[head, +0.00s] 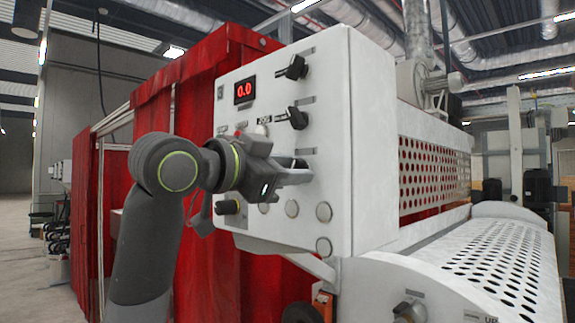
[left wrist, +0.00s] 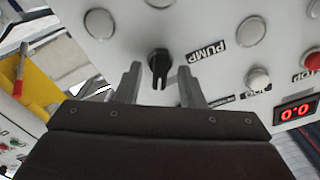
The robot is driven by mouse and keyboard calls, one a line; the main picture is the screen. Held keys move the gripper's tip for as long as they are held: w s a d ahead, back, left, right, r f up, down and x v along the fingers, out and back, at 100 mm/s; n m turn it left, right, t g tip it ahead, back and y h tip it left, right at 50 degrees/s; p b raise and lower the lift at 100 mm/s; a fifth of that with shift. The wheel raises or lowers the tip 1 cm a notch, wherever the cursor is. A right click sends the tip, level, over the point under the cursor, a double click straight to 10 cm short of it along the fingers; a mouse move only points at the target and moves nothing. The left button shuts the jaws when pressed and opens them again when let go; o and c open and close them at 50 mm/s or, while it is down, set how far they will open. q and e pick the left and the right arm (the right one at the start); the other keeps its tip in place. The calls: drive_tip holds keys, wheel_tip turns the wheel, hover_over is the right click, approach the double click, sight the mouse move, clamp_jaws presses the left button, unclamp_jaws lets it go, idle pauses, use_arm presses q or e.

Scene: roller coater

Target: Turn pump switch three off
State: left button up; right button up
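A white control panel (head: 330,140) carries several black rotary switches. Two of them, an upper one (head: 293,67) and one below it (head: 297,118), show clear in the head view. My left gripper (head: 300,177) is in front of the panel below these two and hides what lies behind it. In the left wrist view, one black switch (left wrist: 158,63) labelled PUMP stands between the two spread fingers, with a gap on each side. Its handle points toward the gripper's base. I cannot read a number on it. My right gripper is not in view.
A red 0.0 display (head: 243,91) is at the panel's upper left. Several round buttons (head: 323,211) and another black knob (head: 228,207) are low on the panel. A red curtain (head: 200,80) hangs behind, and a perforated guard (head: 500,262) is at right.

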use_arm(q)
clamp_jaws()
drive_tip(key=shift+n, duration=0.3)
drive_tip(key=n+b, duration=0.2)
drive_tip(key=n, duration=0.3)
drive_tip(key=n+b, duration=0.2)
drive_tip(key=n, duration=0.4)
drive_tip(key=shift+w+a, duration=0.15)
drive_tip(key=shift+n, duration=0.3)
idle(0.4)
unclamp_jaws()
